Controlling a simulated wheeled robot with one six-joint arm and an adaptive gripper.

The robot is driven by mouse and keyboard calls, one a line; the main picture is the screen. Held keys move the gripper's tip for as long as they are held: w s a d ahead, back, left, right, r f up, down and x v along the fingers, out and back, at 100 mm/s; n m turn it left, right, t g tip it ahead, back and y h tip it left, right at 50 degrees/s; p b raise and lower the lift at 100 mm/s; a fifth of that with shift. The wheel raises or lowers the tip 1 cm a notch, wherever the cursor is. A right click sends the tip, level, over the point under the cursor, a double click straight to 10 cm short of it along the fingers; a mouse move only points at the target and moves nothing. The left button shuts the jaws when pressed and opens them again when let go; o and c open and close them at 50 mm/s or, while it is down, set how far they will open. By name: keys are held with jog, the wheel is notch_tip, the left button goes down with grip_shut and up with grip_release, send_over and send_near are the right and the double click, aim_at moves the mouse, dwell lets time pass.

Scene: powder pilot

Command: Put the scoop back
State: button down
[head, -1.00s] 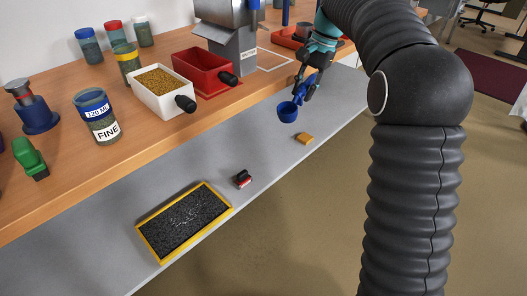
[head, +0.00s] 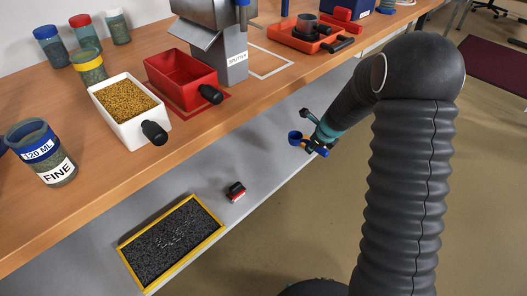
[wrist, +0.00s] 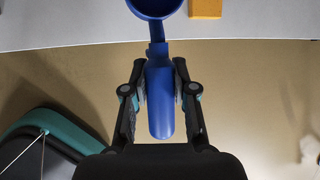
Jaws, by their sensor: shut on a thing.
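The blue scoop (head: 295,138) is held in my gripper (head: 316,148), below the front edge of the wooden counter and near the outer edge of the grey lower shelf. In the wrist view the scoop's handle (wrist: 160,100) lies between both fingers of my gripper (wrist: 160,78), which press on its sides. The scoop's round bowl (wrist: 155,6) points away from my gripper, over the shelf edge, and is cut off by the top of the picture. No empty place for the scoop can be clearly made out.
On the counter (head: 110,160) stand a white bin of yellow grains (head: 101,118), a red bin (head: 160,75), a splitter (head: 235,55), an orange tray (head: 283,40) and several jars. A yellow-framed mat (head: 120,252) and a small red-black object (head: 235,191) lie on the shelf. An orange block (wrist: 207,8) is beside the scoop.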

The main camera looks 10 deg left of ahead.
jog(key=a+f, duration=0.2)
jog(key=a, duration=0.2)
jog(key=a+f, duration=0.2)
jog(key=a, duration=0.2)
jog(key=a+f, duration=0.3)
jog(key=shift+w+a+p, duration=0.3)
jog(key=shift+a+p, duration=0.05)
jog(key=shift+a, duration=0.05)
jog(key=shift+f+b, duration=0.85)
jog(key=shift+f, duration=1)
jog(key=c, duration=0.9)
grip_release()
